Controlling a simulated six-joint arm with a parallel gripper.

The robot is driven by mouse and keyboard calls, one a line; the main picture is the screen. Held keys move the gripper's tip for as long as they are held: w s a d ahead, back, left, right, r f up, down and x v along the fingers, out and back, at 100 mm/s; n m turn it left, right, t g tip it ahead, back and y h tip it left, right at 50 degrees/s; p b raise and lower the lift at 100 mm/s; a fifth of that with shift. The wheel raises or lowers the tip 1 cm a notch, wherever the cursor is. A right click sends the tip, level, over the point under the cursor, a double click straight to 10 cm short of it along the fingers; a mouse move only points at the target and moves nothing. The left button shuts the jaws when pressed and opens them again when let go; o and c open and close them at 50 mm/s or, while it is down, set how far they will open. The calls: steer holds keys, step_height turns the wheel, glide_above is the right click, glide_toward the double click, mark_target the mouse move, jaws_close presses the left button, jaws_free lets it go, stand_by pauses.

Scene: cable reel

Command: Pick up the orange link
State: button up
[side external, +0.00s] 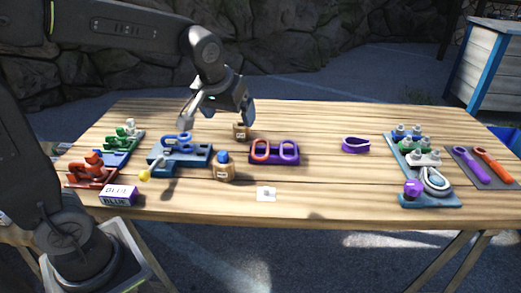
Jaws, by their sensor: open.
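The orange link (261,150) is an oval ring in the left half of a dark purple holder (274,160) near the middle of the table. A purple link (289,149) sits beside it in the right half. My gripper (190,118) is open, above the table and to the left of the orange link. It hangs over a blue fixture (181,158) with a blue ring on it and appears empty. The orange link is clear of my gripper and in plain view.
A bottle with a blue cap (223,167) stands left of the holder; a small brown block (240,132) is behind. A loose purple ring (355,144), a blue board with parts (428,195), and wrenches (491,164) lie right. A "BLUE" box (118,195) is front left. The centre front is mostly clear.

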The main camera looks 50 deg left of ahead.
steer(key=w+a+f+n+g+y, duration=0.1)
steer(key=w+a+f+n, duration=0.3)
steer(key=w+f, duration=0.7)
steer(key=shift+w+a+f, duration=0.85)
steer(key=shift+w+f, duration=0.25)
steer(key=shift+f, duration=0.7)
steer(key=shift+w+a+f, duration=0.9)
steer(key=shift+w+f, duration=0.15)
steer(key=shift+f, duration=0.75)
steer(key=shift+w+a+f, duration=0.85)
steer(key=shift+w+f, duration=0.25)
steer(key=shift+f, duration=0.7)
steer(key=shift+c, duration=0.4)
steer(key=c, duration=1.1)
